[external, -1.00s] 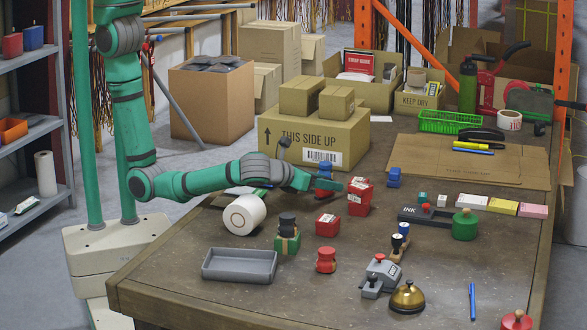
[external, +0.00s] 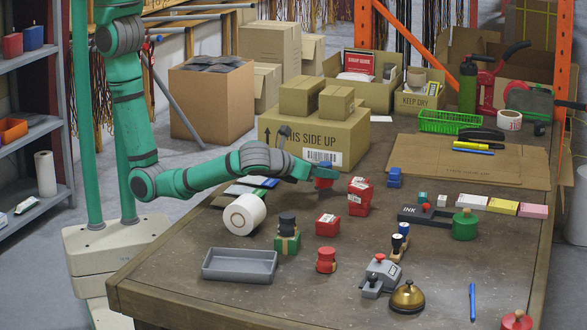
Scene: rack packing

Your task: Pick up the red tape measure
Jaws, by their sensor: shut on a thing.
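My gripper (external: 321,174) is at the far middle of the table, just left of a stack of two red labelled blocks (external: 359,196). It is closed around a small red item (external: 323,168), which looks like the red tape measure. The fingers hide much of it. Another red labelled block (external: 328,225) lies apart, nearer the front.
A large carton (external: 314,140) stands close behind my gripper. Blue blocks (external: 394,178) are to the right. A white roll (external: 244,214), a grey tray (external: 239,265) and a green-and-black stack (external: 287,240) are in front on the left.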

